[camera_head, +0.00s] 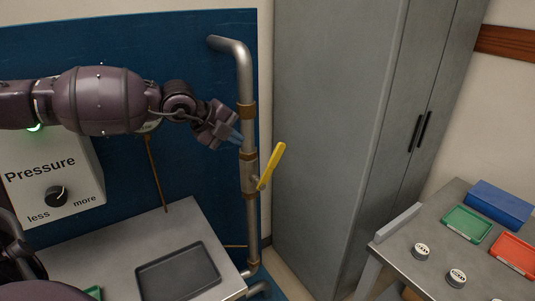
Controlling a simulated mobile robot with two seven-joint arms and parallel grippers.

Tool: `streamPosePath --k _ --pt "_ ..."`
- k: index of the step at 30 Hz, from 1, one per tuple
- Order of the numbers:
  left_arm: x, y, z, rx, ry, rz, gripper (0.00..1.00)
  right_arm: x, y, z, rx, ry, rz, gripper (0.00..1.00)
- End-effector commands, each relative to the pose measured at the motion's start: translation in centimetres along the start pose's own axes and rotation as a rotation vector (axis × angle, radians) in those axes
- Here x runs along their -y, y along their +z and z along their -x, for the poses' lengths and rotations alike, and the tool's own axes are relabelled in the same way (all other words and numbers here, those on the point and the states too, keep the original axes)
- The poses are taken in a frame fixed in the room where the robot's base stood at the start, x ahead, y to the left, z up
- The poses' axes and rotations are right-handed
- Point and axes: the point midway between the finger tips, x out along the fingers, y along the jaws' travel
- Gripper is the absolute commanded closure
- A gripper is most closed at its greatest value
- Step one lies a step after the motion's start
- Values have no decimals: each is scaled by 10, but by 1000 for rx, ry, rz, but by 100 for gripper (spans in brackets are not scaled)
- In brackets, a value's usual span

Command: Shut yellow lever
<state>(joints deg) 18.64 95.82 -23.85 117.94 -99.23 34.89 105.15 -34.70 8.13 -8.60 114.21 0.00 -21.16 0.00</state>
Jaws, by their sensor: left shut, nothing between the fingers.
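The yellow lever (272,165) is on the vertical metal pipe (248,125), in the middle of the view. It tilts up and to the right, away from the pipe. My left gripper (238,140) comes in from the left and is shut and empty. Its fingertips are at the pipe, above and to the left of the lever, and apart from the lever. I cannot tell whether the fingertips touch the pipe. My right gripper is not in view.
A white pressure box (60,185) with a black knob is at left. A dark tray (178,271) lies on the grey table below. A grey cabinet (330,120) stands right of the pipe. A second table at right holds a green tray (467,223), a red tray (515,253) and a blue box (502,203).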

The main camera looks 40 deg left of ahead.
Motion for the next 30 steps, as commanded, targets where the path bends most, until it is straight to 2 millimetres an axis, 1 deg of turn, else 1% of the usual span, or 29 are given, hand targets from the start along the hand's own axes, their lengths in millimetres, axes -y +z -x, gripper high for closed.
streamPosePath --k 1,8,14,18,24,30 --pt "-1 0 -9 -3 -2 4 100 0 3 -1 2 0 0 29" --pt "0 -1 -41 -4 -3 2 100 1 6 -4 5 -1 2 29" --pt "0 -1 -74 -3 -2 3 100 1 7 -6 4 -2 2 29" --pt "5 -1 -92 -2 -3 1 100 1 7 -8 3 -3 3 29" --pt "8 0 -109 -1 -1 2 100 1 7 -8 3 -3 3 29" --pt "9 0 -114 -1 0 1 100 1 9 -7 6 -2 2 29"
